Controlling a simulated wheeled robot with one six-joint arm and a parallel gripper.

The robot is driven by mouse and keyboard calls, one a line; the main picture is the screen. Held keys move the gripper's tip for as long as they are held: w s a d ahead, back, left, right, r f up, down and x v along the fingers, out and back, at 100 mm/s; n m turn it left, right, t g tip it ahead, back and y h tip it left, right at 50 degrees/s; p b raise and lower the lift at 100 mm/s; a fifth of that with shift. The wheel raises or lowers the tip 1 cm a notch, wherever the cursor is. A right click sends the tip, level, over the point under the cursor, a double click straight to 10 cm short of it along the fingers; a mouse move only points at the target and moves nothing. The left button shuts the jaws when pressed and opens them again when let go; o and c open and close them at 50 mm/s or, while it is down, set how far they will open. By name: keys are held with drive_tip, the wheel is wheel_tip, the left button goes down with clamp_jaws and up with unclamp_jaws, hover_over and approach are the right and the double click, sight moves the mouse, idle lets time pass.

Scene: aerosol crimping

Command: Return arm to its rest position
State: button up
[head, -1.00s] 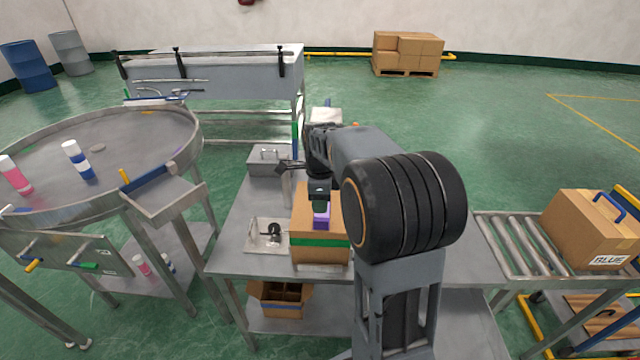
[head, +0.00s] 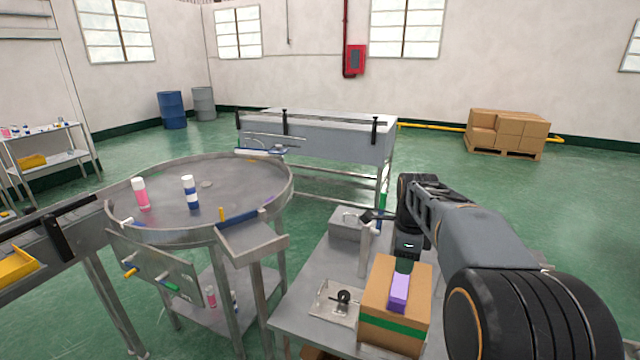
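My arm (head: 485,235) reaches from the lower right of the head view toward the workbench (head: 318,265). Its wrist end hangs over the back of a cardboard box (head: 392,325) with a green band. My gripper (head: 404,264) points down around the top of this box, by a purple block (head: 399,290). Its fingers are too small and dark to tell whether they are open or shut, or whether they touch the block.
A round table (head: 235,190) at left carries a pink-and-white can (head: 141,194) and a blue-and-white can (head: 190,192). A metal box (head: 346,223) and a small plate fixture (head: 326,303) are on the bench. A long grey machine (head: 330,140) stands behind. Open floor lies at right.

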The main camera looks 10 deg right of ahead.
drive_tip(key=s+a+f+n+t, duration=0.2)
drive_tip(key=s+a+n, duration=0.2)
drive_tip(key=s+n, duration=0.4)
drive_tip(key=s+a+f+n+t, duration=0.2)
drive_tip(key=s+a+n, duration=0.3)
drive_tip(key=n, duration=1)
drive_tip(key=s, duration=0.3)
drive_tip(key=shift+a+f, duration=0.25)
drive_tip(key=shift+a, duration=0.05)
drive_tip(key=shift+n, duration=0.3)
